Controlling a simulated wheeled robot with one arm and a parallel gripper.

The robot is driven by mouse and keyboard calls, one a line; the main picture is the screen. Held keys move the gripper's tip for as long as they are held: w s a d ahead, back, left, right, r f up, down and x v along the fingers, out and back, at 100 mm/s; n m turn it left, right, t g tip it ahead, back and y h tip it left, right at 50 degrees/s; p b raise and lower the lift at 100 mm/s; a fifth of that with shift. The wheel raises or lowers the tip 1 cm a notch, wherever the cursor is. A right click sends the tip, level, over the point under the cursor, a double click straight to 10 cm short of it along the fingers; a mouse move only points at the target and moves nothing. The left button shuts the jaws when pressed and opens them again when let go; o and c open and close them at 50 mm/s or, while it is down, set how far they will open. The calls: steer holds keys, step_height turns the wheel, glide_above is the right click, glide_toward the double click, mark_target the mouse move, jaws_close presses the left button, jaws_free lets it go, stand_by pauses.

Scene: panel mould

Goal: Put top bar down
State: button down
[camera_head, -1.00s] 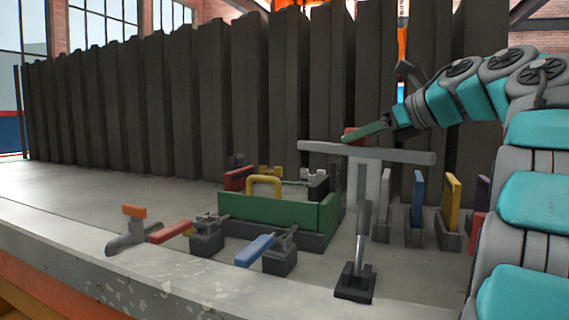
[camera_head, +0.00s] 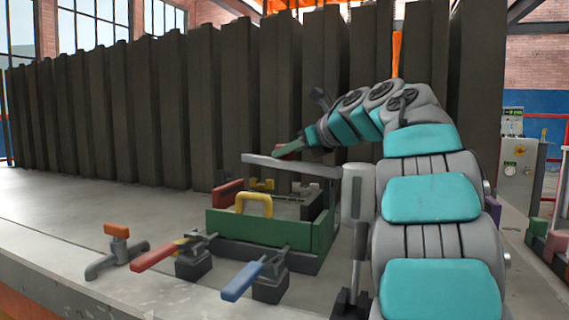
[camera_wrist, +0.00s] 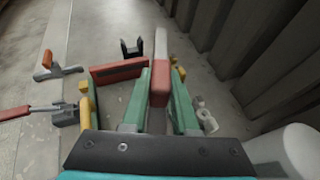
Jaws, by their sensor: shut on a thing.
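The top bar (camera_head: 285,164) is a long grey bar, roughly level, above the back part of the green-walled mould (camera_head: 260,229) in the head view. My gripper (camera_head: 288,152) is shut on the bar's red grip. In the wrist view the red grip (camera_wrist: 160,84) lies between the green fingers, with the grey bar (camera_wrist: 161,44) running beyond it. The bar appears raised above the mould; whether any part touches is unclear. The mould has a yellow handle (camera_head: 254,204) in front and a red-faced side (camera_head: 227,193). Its far right inside is partly hidden by the bar and arm.
A red-handled clamp (camera_head: 155,257) and a blue-handled clamp (camera_head: 243,281) stand before the mould. An orange-topped tap-like tool (camera_head: 116,231) stands at left. A pale upright cylinder (camera_head: 355,191) is close right of the bar. Dark ribbed panels (camera_head: 150,110) line the back.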

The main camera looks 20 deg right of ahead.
mark_target(288, 169)
steer(key=shift+w+a+f, duration=0.15)
steer(key=shift+w+a, duration=0.05)
steer(key=shift+w, duration=0.05)
steer(key=shift+f, duration=1.6)
steer(key=shift+f+b, duration=0.1)
steer(key=shift+b, duration=0.2)
steer(key=shift+f+b, duration=0.35)
steer(key=shift+f, duration=0.15)
steer(key=c, duration=0.7)
jaws_free()
